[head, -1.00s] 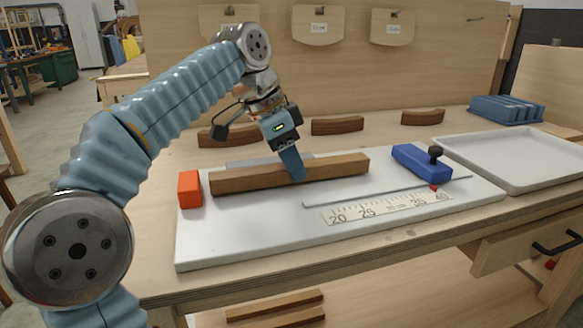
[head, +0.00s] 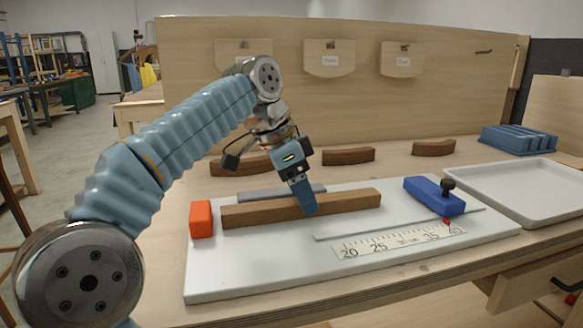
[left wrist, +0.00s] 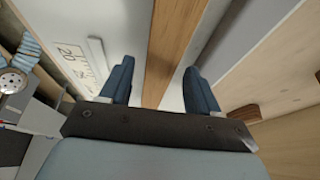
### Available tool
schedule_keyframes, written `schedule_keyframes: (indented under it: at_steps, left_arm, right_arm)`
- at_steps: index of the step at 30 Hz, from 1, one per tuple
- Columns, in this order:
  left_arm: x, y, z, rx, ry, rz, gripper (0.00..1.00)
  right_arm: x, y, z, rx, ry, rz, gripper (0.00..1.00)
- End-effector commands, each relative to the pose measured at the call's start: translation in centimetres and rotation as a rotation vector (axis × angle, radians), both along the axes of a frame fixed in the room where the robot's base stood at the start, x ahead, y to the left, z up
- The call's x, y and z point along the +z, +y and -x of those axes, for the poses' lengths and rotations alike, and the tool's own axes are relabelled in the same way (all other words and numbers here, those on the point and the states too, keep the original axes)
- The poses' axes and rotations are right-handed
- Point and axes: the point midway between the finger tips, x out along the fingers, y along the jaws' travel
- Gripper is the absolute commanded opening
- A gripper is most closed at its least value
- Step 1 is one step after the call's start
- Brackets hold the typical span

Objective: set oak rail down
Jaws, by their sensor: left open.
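The oak rail (head: 350,201), a long brown bar, lies on the white board (head: 260,265), its left end close to the orange block (head: 201,219). My left gripper (head: 307,208) is low over the rail's middle, with one finger showing in front of it. In the left wrist view the gripper (left wrist: 160,85) is open. The rail (left wrist: 174,45) runs between the two fingers with a gap on each side. The far finger is hidden in the head view. My right gripper is not seen.
A grey strip (head: 255,195) lies behind the rail. A blue block with a black knob (head: 432,195) and a ruler scale (head: 400,242) are to its right. Curved brown pieces (head: 348,156) lie behind the board. A white tray (head: 520,207) and blue rack (head: 518,139) stand at right.

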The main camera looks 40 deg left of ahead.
Motion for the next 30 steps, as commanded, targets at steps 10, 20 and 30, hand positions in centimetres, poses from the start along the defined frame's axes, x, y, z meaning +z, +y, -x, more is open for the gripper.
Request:
schedule_keyframes:
  at_steps: [10, 20, 30]
  left_arm:
    - [7.3, 1.9, 2.1, 0.001, -0.004, 0.001, 0.61]
    - [10.2, 2.7, 3.2, 0.0, -0.001, 0.0, 0.61]
    - [10.3, 2.8, 3.3, 0.0, 0.0, 0.0, 0.61]
  right_arm:
    - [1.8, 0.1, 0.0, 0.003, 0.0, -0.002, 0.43]
    - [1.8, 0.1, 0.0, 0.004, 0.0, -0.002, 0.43]
    - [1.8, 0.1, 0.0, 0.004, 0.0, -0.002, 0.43]
